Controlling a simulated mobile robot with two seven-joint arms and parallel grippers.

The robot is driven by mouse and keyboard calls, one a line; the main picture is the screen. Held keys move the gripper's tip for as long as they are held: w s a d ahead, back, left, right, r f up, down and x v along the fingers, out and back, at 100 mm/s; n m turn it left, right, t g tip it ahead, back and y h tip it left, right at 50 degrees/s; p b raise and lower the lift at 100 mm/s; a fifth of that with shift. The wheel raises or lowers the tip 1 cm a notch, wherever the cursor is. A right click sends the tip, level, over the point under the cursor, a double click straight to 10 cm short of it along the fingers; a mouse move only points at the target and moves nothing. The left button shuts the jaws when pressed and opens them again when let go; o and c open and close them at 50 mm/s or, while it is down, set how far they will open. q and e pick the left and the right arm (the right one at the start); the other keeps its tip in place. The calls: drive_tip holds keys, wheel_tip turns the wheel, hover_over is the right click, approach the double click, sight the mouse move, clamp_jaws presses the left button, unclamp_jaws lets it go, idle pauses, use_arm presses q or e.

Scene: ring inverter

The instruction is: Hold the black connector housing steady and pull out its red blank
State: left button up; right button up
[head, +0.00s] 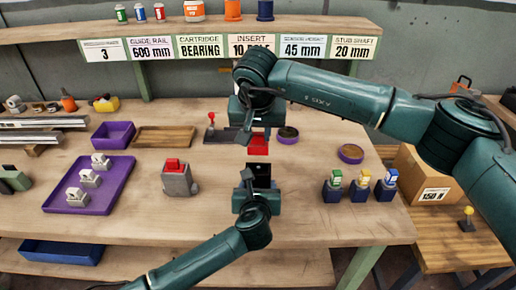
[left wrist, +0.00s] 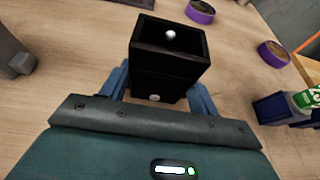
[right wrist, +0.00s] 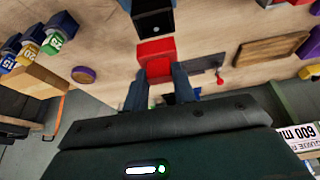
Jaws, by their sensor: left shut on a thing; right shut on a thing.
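The black connector housing (head: 259,171) is held upright between the fingers of my left gripper (head: 258,186), above the table. In the left wrist view the housing (left wrist: 168,65) has an open top, with a pale round spot inside and no red in it. My right gripper (head: 256,133) is shut on the red blank (head: 258,146), above the housing and apart from it in the head view. In the right wrist view the red blank (right wrist: 156,58) sits between the fingers, with the housing (right wrist: 151,18) beyond it. The fingers partly hide both pieces.
A grey block with a red top (head: 177,178) and a purple tray (head: 72,206) stand to the left. Small purple round dishes (head: 351,154) lie behind and right. Several blue holders with coloured tops (head: 360,188) stand at the right. The front of the table is mostly clear.

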drive_tip(key=shift+r, duration=0.85)
use_arm(q)
drive_tip(key=o, duration=1.3)
drive_tip(key=shift+c, duration=0.2)
drive_tip(key=shift+s, duration=0.1)
